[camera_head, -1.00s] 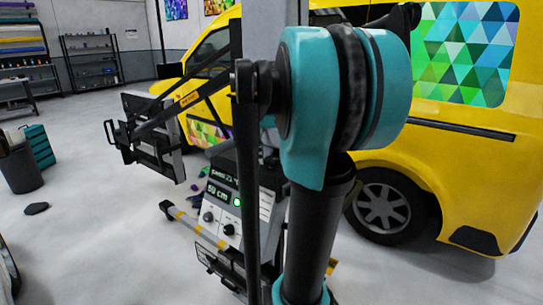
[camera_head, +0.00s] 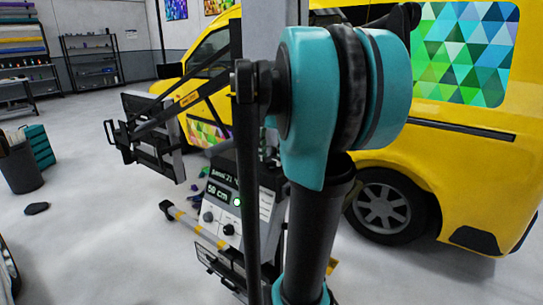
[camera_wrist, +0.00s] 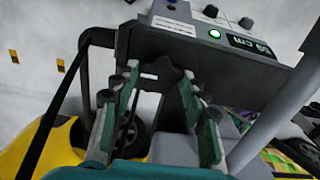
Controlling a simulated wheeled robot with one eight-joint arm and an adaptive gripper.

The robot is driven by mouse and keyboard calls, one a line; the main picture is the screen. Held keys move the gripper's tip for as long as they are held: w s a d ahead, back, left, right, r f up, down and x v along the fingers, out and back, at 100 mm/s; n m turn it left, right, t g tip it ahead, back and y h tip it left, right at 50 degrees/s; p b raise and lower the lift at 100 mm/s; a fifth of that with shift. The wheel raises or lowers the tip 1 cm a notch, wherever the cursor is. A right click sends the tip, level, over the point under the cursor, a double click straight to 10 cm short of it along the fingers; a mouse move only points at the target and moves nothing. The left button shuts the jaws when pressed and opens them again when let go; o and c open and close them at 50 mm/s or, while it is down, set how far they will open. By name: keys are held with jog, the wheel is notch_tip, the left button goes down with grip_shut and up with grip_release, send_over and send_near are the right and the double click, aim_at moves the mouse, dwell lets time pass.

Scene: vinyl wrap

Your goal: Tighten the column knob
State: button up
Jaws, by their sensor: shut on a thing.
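In the wrist view, a dark lobed knob (camera_wrist: 174,76) sits under the edge of a grey control box (camera_wrist: 205,48). I take it to be the column knob. My gripper (camera_wrist: 160,82), with green-padded fingers, is shut on it, one finger on each side. The fingers partly hide the knob and its stem. In the head view, the control box (camera_head: 226,220) stands behind my teal and black arm, with a lit display reading about 59 cm and a green light. The arm hides the knob and gripper there.
A yellow van (camera_head: 465,140) with a patterned window stands close behind on the right. A black bracketed panel (camera_head: 152,135) is at the left of the column. A striped bar (camera_head: 195,226) reaches out low. The floor at left is mostly clear, with a bin (camera_head: 20,168).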

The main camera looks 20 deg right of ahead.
aim_at(272, 159)
dwell(0.3)
jog(key=o, duration=1.2)
jog(key=shift+c, duration=0.2)
jog(key=shift+r, duration=0.1)
notch_tip(272, 159, up, 12)
